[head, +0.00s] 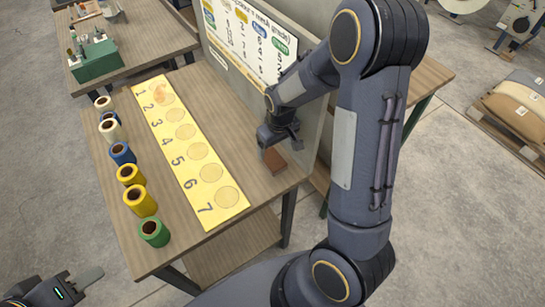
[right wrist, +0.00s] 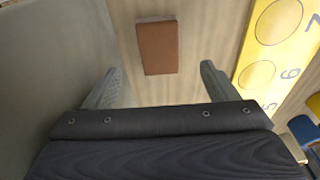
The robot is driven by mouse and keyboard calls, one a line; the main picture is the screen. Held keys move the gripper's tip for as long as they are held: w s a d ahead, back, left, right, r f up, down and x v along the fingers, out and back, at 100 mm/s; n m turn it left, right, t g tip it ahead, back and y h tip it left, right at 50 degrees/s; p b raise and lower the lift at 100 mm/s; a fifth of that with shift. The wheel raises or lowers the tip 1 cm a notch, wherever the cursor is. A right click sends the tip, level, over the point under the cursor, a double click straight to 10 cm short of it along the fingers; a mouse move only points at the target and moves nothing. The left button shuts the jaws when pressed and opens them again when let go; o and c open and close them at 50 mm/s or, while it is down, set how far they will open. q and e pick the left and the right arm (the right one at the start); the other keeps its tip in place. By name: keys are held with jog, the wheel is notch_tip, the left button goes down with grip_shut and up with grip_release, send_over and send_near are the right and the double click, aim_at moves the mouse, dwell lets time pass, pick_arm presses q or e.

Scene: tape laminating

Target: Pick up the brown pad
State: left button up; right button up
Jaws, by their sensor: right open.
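The brown pad (head: 274,161) is a small flat block lying on the wooden table near its right side, by the upright board. In the right wrist view the brown pad (right wrist: 157,47) lies ahead of and between the fingertips, apart from both. My right gripper (head: 275,143) is above the table close to the pad, partly hidden by its own wrist. In the right wrist view my right gripper (right wrist: 158,80) is open with nothing between its fingers. My left gripper (head: 78,285) is at the lower left corner, off the table, with its fingers only partly shown.
A yellow numbered strip (head: 193,145) with round spots lies left of the pad. Several tape rolls (head: 123,153) stand along the table's left edge. An upright board (head: 265,80) with a printed chart borders the right side. Bare tabletop (head: 225,120) lies between strip and board.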

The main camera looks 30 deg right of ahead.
aim_at(273, 158)
jog(key=shift+f, duration=0.45)
jog(key=f+p, duration=0.1)
jog(key=f, duration=0.2)
jog(key=w+f, duration=0.1)
jog(key=f, duration=0.2)
jog(key=shift+w+f+p, duration=0.2)
jog(key=shift+f+p, duration=0.2)
jog(key=c, duration=1.1)
jog(key=shift+o, duration=0.2)
jog(key=shift+r, duration=0.15)
jog(key=shift+r+b, duration=0.4)
jog(key=shift+r, duration=0.15)
jog(key=w+a+r+b, duration=0.2)
jog(key=a+r+b, duration=0.1)
jog(key=a+r, duration=0.8)
jog(key=a, duration=0.3)
jog(key=shift+r, duration=0.35)
